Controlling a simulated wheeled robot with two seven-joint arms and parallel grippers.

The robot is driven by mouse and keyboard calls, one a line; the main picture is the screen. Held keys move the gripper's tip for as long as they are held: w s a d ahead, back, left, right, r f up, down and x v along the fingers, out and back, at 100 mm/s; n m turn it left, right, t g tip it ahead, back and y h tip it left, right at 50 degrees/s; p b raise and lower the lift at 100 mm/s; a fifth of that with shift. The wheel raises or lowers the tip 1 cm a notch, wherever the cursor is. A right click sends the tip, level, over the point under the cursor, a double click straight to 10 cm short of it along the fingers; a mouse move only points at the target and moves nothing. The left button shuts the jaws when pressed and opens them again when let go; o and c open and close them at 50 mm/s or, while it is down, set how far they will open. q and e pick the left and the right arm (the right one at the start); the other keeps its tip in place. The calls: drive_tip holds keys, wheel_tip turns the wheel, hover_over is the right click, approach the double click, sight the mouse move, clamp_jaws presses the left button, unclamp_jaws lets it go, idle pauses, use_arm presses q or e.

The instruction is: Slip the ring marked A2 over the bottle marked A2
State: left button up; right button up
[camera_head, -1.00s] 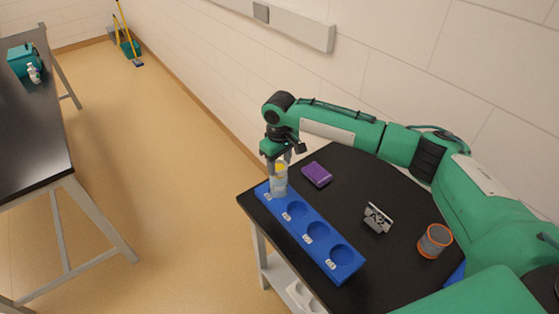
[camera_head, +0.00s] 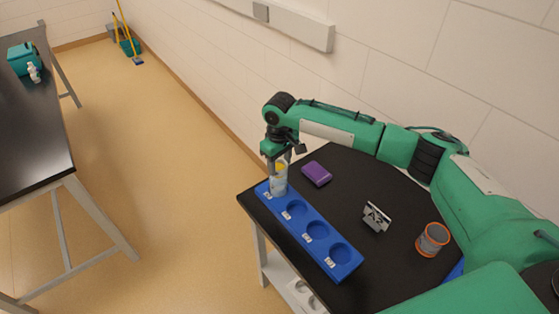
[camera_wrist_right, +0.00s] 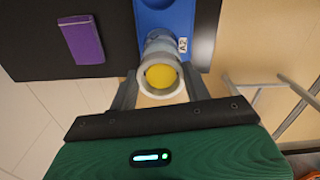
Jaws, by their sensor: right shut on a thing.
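The bottle (camera_head: 279,184) is pale and clear with a yellow cap, and stands upright in the far-end socket of the blue rack (camera_head: 325,250). A label reading A2 (camera_wrist_right: 183,45) is beside it in the right wrist view. My right gripper (camera_head: 279,164) points down over the bottle, shut on a whitish ring (camera_wrist_right: 142,80). In the wrist view the ring encircles the yellow cap (camera_wrist_right: 162,76); how far down it sits I cannot tell. The ring's marking is not visible. My left gripper is not in view.
On the black table (camera_head: 340,180) are a purple block (camera_head: 316,174), a metal stand marked A2 (camera_head: 377,217) and a grey cylinder with orange rims (camera_head: 433,240). The rack's other sockets are empty. A wall runs behind the table; another bench (camera_head: 30,130) is at left.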

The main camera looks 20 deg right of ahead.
drive_tip(key=o, duration=1)
drive_tip(key=shift+r, duration=0.1)
drive_tip(key=shift+r+p, duration=2.9)
drive_tip(key=shift+p, duration=0.65)
wheel_tip(320, 180, up, 5)
drive_tip(key=p, duration=0.5)
